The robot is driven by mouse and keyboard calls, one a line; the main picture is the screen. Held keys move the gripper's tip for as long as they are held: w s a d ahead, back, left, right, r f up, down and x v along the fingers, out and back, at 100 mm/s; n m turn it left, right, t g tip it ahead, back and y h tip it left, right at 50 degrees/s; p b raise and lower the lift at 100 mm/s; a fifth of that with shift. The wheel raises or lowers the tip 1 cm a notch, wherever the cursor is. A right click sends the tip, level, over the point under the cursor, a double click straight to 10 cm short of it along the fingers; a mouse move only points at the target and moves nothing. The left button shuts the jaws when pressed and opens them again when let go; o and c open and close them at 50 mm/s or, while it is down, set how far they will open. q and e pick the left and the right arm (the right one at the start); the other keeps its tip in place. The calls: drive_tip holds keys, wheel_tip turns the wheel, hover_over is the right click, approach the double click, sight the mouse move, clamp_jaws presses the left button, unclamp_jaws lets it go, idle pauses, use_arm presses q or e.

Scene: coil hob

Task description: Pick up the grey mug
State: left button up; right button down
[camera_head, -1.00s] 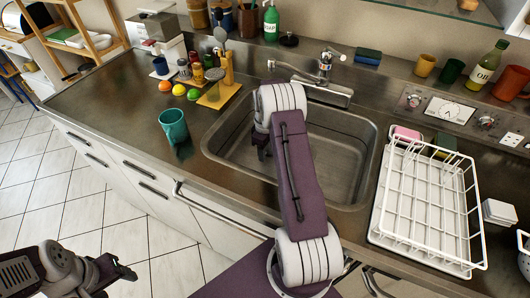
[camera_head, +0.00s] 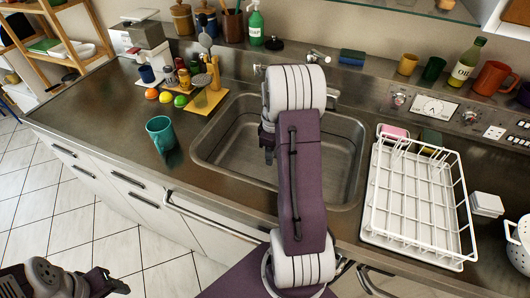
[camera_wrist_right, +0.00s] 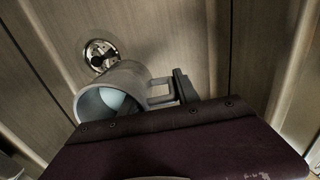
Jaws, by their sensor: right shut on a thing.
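The grey mug (camera_wrist_right: 112,92) shows in the right wrist view, with its opening towards the camera and its handle (camera_wrist_right: 160,91) pointing right. It is in or over the sink, near the drain; whether it touches the bottom I cannot tell. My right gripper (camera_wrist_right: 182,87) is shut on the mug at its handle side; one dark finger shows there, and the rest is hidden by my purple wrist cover. In the head view my right gripper (camera_head: 268,148) is mostly behind my arm, and the mug is hidden. My left gripper (camera_head: 110,283) is at the lower left, its jaws unclear.
The sink (camera_head: 225,150) lies under my right arm, with a tap (camera_head: 318,62) behind. A teal mug (camera_head: 161,132) stands left of the sink. A white dish rack (camera_head: 415,205) is at the right. Fruit and jars stand at the back left; the left counter has free room.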

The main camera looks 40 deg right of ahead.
drive_tip(key=shift+s+d+r, duration=0.1)
drive_tip(key=shift+s+r, duration=0.35)
drive_tip(key=shift+s, duration=0.2)
drive_tip(key=shift+s+r, duration=0.4)
drive_tip(key=shift+s, duration=0.25)
